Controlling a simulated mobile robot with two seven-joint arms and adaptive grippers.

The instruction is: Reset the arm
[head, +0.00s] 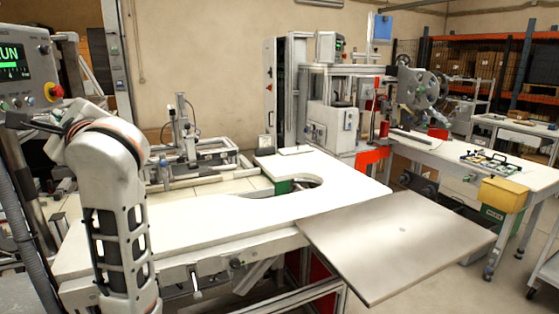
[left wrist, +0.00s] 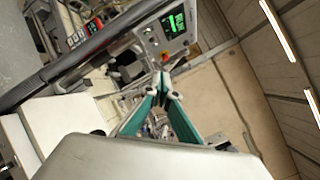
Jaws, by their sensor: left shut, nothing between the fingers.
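My left arm (head: 118,185) rises along the left side of the head view and bends over at the top, beside the control panel. In the left wrist view, the teal fingers of my left gripper (left wrist: 163,88) meet at their tips, shut and empty, in the air. No object touches them there. My right arm and gripper are in neither view.
A control panel (head: 22,72) with a green display and red button stands close to my left arm. A white worktable (head: 215,212) with a round cutout and a metal plate (head: 395,245) lies ahead. A reel machine (head: 335,115) and yellow bin (head: 505,193) are farther right.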

